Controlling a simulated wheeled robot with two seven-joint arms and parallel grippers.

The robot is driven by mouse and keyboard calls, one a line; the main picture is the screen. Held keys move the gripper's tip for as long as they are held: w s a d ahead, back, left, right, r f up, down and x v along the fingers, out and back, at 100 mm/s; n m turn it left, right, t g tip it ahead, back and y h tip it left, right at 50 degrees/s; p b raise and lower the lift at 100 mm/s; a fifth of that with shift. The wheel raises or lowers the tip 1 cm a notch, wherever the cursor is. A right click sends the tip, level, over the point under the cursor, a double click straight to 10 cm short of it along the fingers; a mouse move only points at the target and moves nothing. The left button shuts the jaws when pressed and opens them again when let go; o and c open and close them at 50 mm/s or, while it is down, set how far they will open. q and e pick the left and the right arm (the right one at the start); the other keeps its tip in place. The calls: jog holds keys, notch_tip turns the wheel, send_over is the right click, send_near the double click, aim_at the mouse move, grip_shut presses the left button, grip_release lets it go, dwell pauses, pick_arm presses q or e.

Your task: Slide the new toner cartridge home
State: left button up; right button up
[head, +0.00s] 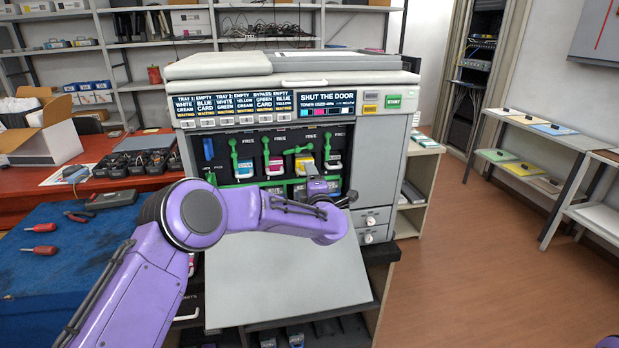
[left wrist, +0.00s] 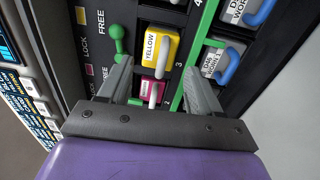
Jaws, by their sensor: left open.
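The yellow toner cartridge (head: 305,165) sits in its slot in the open front of the printer (head: 290,80). It also shows in the left wrist view (left wrist: 159,46), with a yellow face and a YELLOW label. The magenta cartridge (head: 274,168) is in the neighbouring slot, partly hidden in the left wrist view (left wrist: 147,88). A green lever (head: 298,150) near the yellow slot lies roughly level; other levers stand upright. My left gripper (left wrist: 157,75) is open in front of the yellow and magenta cartridges. Contact cannot be told. My right gripper is not in view.
The printer's lowered door (head: 285,275) lies below my left arm. The display (head: 328,97) reads SHUT THE DOOR. Blue-handled drum units (left wrist: 229,62) sit beside the toner row. A blue mat (head: 70,245) with red screwdrivers lies at left. The floor at right is clear.

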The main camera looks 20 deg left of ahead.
pick_arm(q)
jog(key=shift+v, duration=1.75)
